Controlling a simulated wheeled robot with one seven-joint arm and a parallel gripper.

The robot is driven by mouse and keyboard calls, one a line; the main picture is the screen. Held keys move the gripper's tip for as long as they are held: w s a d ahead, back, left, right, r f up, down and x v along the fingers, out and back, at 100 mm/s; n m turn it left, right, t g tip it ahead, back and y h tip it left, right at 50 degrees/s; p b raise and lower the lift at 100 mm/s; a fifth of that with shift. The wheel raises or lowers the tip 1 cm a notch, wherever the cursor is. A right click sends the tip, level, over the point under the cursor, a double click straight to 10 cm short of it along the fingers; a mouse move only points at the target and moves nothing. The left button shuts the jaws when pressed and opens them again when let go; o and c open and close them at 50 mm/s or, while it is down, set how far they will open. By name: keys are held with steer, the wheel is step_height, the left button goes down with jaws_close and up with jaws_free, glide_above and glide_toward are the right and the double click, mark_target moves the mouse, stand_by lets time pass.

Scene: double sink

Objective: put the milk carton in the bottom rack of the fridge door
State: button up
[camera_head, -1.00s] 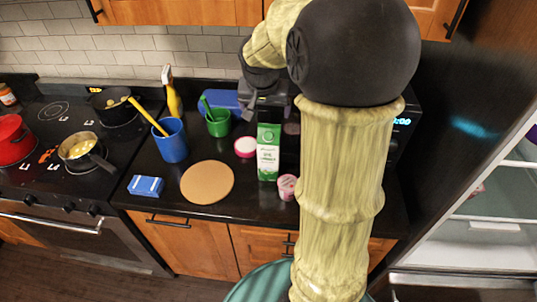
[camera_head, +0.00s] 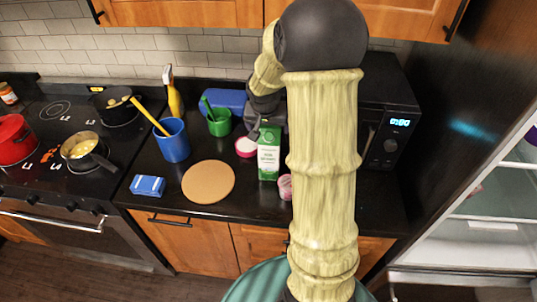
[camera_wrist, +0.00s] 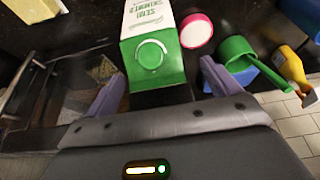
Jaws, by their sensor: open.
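The milk carton (camera_head: 269,155), white and green with a green cap, stands upright on the dark counter, left of my arm. In the wrist view the carton (camera_wrist: 153,45) shows its green top and round cap just ahead of my gripper. My gripper (camera_wrist: 162,90) is open, with its two pale fingers to either side of the carton's top end. In the head view my gripper (camera_head: 259,122) is small, dark and partly hidden at the carton's top. The fridge (camera_head: 480,230) is at the right with lit shelves showing. I cannot make out its bottom door rack.
A pink-lidded tub (camera_head: 246,147) and a pink cup (camera_head: 285,187) stand close to the carton. A green cup (camera_head: 219,123), a blue cup (camera_head: 173,141) and a round board (camera_head: 208,182) are left. A microwave (camera_head: 392,130) stands right, behind my arm.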

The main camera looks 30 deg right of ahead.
mark_target(270, 152)
steer(key=p+x, duration=0.1)
steer(key=x, duration=0.4)
steer(key=shift+s, duration=0.2)
jaws_close()
stand_by(0.5)
